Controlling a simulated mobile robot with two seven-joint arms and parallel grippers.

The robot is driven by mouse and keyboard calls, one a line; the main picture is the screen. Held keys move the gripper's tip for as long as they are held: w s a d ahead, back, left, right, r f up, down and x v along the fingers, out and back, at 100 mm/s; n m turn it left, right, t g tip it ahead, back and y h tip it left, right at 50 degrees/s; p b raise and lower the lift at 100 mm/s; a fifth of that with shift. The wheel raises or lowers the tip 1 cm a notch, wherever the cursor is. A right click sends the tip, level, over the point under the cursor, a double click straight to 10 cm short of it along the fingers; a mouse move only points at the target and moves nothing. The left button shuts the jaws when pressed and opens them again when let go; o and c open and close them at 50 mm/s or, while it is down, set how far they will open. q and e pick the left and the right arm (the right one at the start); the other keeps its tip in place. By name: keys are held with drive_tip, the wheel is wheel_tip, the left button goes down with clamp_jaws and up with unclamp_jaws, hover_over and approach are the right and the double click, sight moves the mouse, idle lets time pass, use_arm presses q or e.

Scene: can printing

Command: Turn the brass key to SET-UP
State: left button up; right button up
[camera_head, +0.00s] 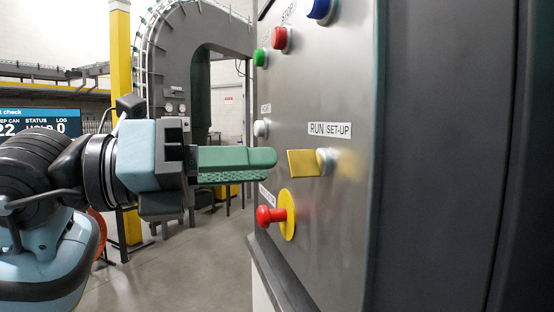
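The brass key (303,163) sticks out from a silver round lock (326,161) on the grey control panel. Its flat yellow bow is toward the left of the picture. A label (330,130) reading RUN and SET-UP is just above it; I cannot tell which position the key is at. My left gripper (268,160) reaches in from the left with green fingers level with the key. Its tips are just left of the bow and look apart from it. One finger largely hides the other, so the opening is unclear. My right gripper is not in view.
Below the key is a red emergency knob (270,215) on a yellow disc (288,214). A white button (261,128) is up and left; green (260,57), red (280,38) and blue (318,9) buttons are higher. A screen (38,122) is far left.

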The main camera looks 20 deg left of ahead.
sight(289, 164)
use_arm(q)
drive_tip(key=shift+x, duration=1.8)
clamp_jaws()
